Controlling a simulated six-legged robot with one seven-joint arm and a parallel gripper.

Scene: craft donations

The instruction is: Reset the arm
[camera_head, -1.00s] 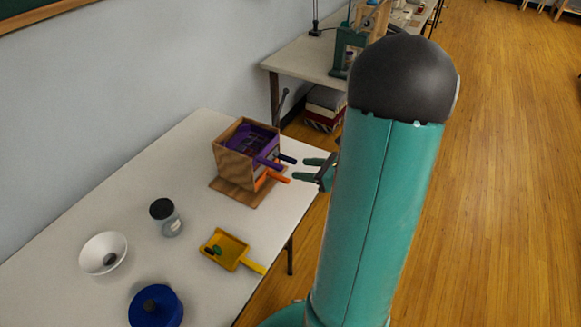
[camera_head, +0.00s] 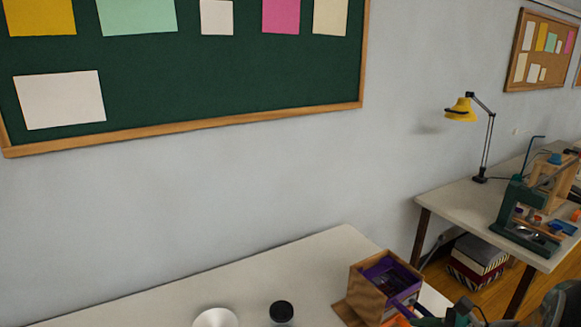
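My gripper (camera_head: 462,313) shows only in part at the bottom edge, lower right. Its green fingers are just right of the wooden box and look apart, with nothing seen between them. A dark, rounded part of my arm is cut off in the bottom right corner. The wooden box (camera_head: 366,287) stands at the right end of the near table (camera_head: 250,269). A purple scoop (camera_head: 385,268) sits in its top, its handle pointing toward my gripper. An orange handle (camera_head: 399,321) shows below it.
A white bowl (camera_head: 215,319) and a dark-lidded jar (camera_head: 282,311) are cut off at the bottom edge. A second table (camera_head: 462,206) at right holds a yellow lamp (camera_head: 461,110) and a green machine (camera_head: 519,219). A green board (camera_head: 200,70) hangs on the wall.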

